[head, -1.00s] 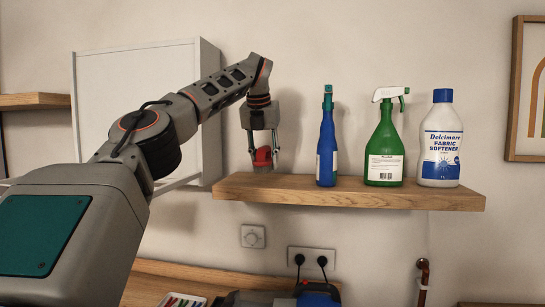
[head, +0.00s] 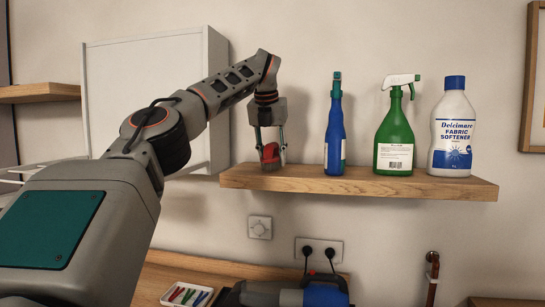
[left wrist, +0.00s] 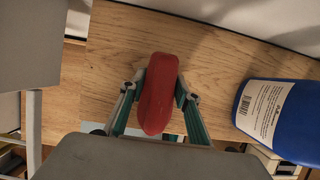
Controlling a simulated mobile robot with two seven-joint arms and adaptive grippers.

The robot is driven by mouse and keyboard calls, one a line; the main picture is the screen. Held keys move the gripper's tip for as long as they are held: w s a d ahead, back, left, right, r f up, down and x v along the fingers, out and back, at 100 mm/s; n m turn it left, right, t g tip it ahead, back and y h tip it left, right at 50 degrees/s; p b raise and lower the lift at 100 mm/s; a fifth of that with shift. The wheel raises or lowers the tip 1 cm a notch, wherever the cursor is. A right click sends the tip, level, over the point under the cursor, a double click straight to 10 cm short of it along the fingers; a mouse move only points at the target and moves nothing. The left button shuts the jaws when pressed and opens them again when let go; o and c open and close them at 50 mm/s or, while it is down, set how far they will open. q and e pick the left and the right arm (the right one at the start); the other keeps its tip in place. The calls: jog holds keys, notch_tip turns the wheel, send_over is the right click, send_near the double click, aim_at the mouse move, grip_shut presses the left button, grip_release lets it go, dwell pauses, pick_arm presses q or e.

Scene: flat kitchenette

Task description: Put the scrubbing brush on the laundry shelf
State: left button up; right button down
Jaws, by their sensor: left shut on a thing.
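The scrubbing brush shows as a red, rounded block (left wrist: 157,95) between the fingers in the left wrist view, and as a small red shape (head: 270,153) in the head view. My left gripper (head: 271,158) is shut on it, pointing down at the left end of the wooden laundry shelf (head: 360,185). The brush is at or just over the shelf top; I cannot tell whether it touches. Its underside is hidden. The shelf board also fills much of the left wrist view (left wrist: 120,50). My right gripper is not in view.
On the shelf, right of the gripper, stand a blue bottle (head: 334,130), a green spray bottle (head: 395,135) and a white fabric softener bottle (head: 453,130). A white cabinet (head: 215,110) is close on the left. Sockets (head: 319,250) and a counter (head: 200,265) are below.

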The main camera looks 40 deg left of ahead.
pick_arm(q)
jog(key=shift+f, duration=0.3)
jog(key=o, duration=1.3)
jog(key=shift+o, duration=0.2)
jog(key=shift+v, duration=3.8)
